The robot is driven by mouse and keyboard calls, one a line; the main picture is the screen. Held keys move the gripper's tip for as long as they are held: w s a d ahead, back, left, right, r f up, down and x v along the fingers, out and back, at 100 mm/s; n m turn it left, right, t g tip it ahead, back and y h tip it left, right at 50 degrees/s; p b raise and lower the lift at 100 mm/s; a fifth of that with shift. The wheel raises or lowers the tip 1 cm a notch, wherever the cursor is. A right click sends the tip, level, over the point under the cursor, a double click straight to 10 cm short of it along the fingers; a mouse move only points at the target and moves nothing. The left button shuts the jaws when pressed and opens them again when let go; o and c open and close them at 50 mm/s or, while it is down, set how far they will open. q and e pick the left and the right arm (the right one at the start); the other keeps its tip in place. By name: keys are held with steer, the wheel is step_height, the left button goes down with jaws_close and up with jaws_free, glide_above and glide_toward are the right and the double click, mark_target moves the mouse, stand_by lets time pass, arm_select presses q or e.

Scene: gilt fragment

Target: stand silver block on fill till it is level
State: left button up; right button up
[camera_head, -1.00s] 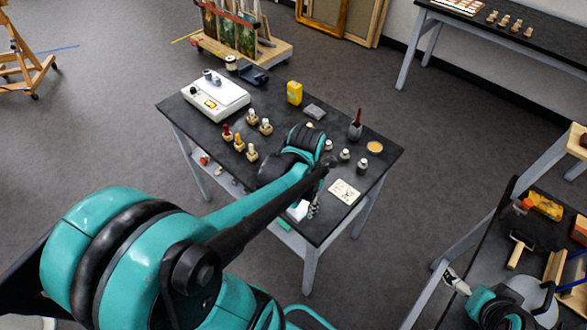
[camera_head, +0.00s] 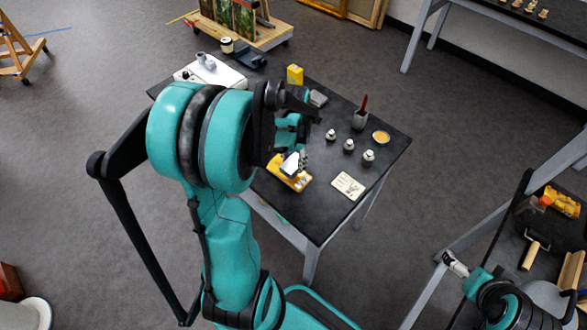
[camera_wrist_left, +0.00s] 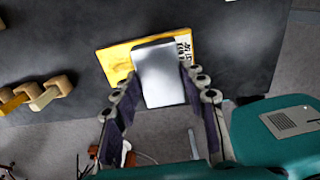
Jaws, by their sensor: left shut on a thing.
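The silver block (camera_wrist_left: 160,75) is a smooth, pale grey slab between the fingers of my left gripper (camera_wrist_left: 158,100), which is shut on it. In the head view the block (camera_head: 290,163) shows small and pale beside the left gripper (camera_head: 301,160). The yellow gilt fragment (camera_wrist_left: 118,62) lies on the dark table under the block; it also shows in the head view (camera_head: 292,180). The block covers the fragment's middle, so the fill is hidden. I cannot tell whether block and fragment touch. My right gripper (camera_head: 455,263) is at the lower right, its opening unclear.
The dark table (camera_head: 325,225) also holds a cream card (camera_head: 348,185), several small bottles (camera_head: 349,145), an amber dish (camera_head: 380,137), a brush pot (camera_head: 361,118) and a yellow container (camera_head: 295,75). Wooden blocks (camera_wrist_left: 50,90) stand left in the wrist view. The fragment is near the table's front edge.

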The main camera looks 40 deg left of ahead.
mark_target(293, 163)
arm_select(q)
steer(key=shift+f+b, duration=0.7)
steer(key=shift+f, duration=1.3)
steer(key=shift+f, duration=0.15)
steer(key=o, duration=1.4)
